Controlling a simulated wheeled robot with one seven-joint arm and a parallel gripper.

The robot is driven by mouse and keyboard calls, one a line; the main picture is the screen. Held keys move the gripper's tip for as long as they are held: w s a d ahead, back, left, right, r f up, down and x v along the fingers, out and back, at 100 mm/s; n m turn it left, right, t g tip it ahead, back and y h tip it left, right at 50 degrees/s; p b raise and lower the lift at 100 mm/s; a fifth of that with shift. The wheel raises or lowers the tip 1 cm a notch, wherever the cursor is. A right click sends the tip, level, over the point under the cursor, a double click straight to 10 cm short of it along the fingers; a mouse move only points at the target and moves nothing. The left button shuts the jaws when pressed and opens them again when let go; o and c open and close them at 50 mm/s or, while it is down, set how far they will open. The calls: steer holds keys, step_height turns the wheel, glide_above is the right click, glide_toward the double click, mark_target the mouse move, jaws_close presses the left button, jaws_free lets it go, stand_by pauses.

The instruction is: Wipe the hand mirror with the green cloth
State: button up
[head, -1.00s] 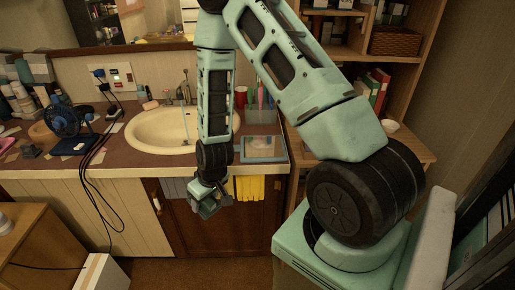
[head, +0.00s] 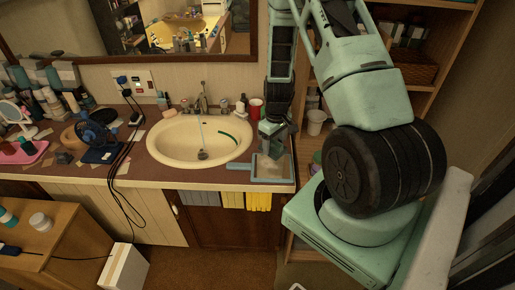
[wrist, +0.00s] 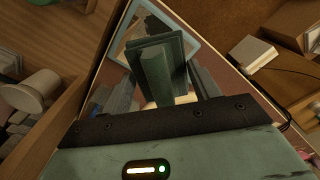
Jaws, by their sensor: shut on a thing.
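The hand mirror (head: 287,172) lies flat near the right front corner of the counter, with a light blue rectangular frame and its handle pointing left. Its frame also shows at the top of the wrist view (wrist: 181,27). My gripper (head: 273,140) points down over the mirror's pane. It is shut on the folded dark green cloth (wrist: 155,66), which stands between the fingers and hides part of the mirror in the wrist view. I cannot tell whether the cloth touches the glass.
The sink (head: 160,150) is left of the mirror. A red cup (head: 255,108) stands behind it. Yellow cloths (head: 258,200) and grey cloths (head: 198,197) hang below the counter's front edge. A shelf unit (head: 440,70) stands right. A fan (head: 95,135) and cables are further left.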

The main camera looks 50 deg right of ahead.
steer(key=shift+s+d+r, duration=0.15)
steer(key=shift+d+r, duration=0.25)
steer(key=shift+d, duration=0.2)
steer(key=shift+f+b, duration=1.7)
steer(key=shift+f, duration=0.8)
